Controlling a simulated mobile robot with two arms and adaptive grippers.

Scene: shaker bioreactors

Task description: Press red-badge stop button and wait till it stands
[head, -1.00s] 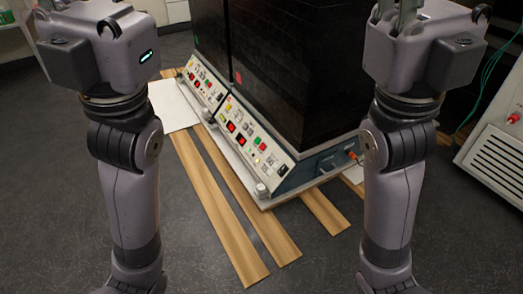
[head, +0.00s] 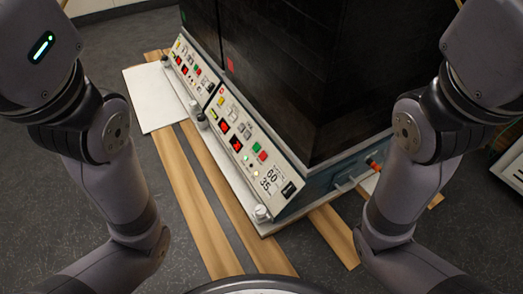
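A red square badge (head: 230,65) is on the dark housing of the nearer shaker unit (head: 345,80). Below it runs a sloped white control panel (head: 232,116) with a yellow button, two lit red displays (head: 237,145), a green button (head: 256,147) and a red button (head: 263,156) beside the green one. Small lamps glow near its lower edge. A label at its right end reads 60 and 35. Whether the shaker is moving cannot be told. My two arms flank the panel, apart from it; the fingers of both grippers are outside the picture.
A second unit's panel (head: 192,72) adjoins at the far left, with a green badge (head: 183,15) above. Wooden boards (head: 192,200) and a white sheet (head: 154,98) lie on the dark floor. An orange connector (head: 374,166) sticks out at the right side.

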